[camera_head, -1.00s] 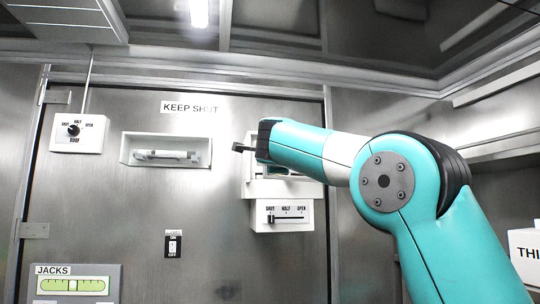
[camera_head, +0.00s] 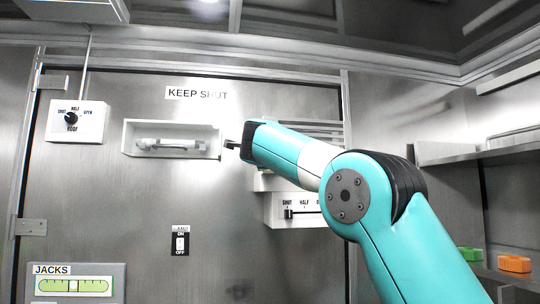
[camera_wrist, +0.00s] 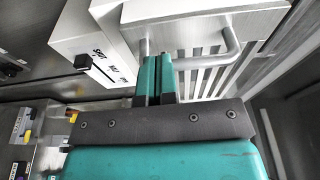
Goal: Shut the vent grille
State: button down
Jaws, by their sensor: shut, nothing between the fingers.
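The vent grille shows in the head view as pale slats (camera_head: 322,129), partly hidden behind my arm. In the wrist view its slats (camera_wrist: 205,70) have open gaps between them, beside a pale plate with a bar handle (camera_wrist: 234,48). Below the grille is a white slider box (camera_head: 290,222) marked SHUT, HALF and OPEN. Its black knob (camera_head: 288,213) stands at the SHUT end; the knob also shows in the wrist view (camera_wrist: 83,62). My gripper (camera_head: 231,146) is shut and empty. In the wrist view its fingers (camera_wrist: 157,66) overlap the plate's lower edge; I cannot tell whether they touch.
A door panel carries a KEEP SHUT label (camera_head: 197,94), a recessed handle (camera_head: 172,145), a ROOF dial box (camera_head: 79,121), a small ON/OFF switch (camera_head: 180,243) and a JACKS level (camera_head: 75,285). Shelves at the right hold a green piece (camera_head: 468,254) and an orange piece (camera_head: 514,264).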

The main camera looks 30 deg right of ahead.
jog(key=shift+w+r, duration=0.15)
jog(key=shift+r, duration=0.05)
jog(key=shift+w, duration=0.1)
dwell(0.4)
